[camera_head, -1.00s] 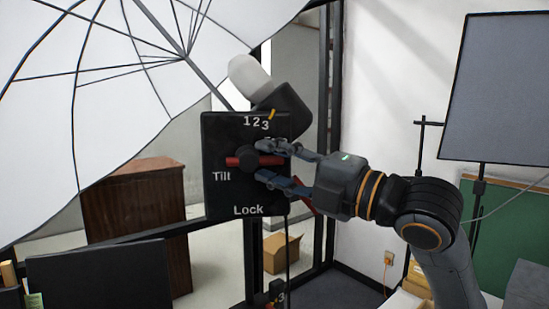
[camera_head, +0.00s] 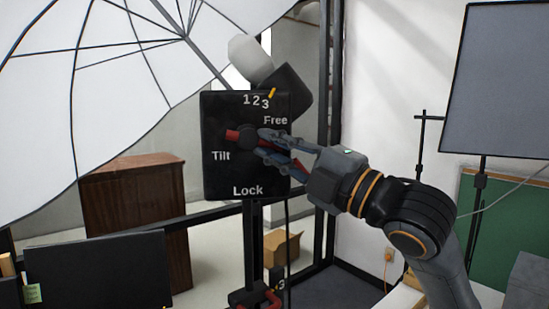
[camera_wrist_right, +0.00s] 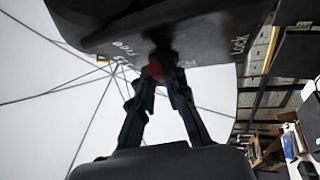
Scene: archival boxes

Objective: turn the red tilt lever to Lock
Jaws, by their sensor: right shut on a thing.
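The black panel (camera_head: 214,178) carries white labels: Tilt at left, Free (camera_head: 276,120) at upper right, Lock (camera_head: 248,191) at the bottom. The red tilt lever (camera_head: 233,134) crosses a round black knob (camera_head: 248,138). Its visible left end sits slightly higher than the knob, so it slopes down toward the right. My right gripper (camera_head: 264,143) is shut on the lever's right side and hides most of that part. In the right wrist view, the lever's red end (camera_wrist_right: 156,72) shows between the fingertips. My left gripper is not in view.
A white umbrella (camera_head: 90,80) spreads at upper left. A grey lamp head (camera_head: 250,58) is behind the panel's top. A dark screen (camera_head: 98,272) stands at lower left, before a brown cabinet (camera_head: 135,210). A grey softbox panel (camera_head: 495,80) is at right.

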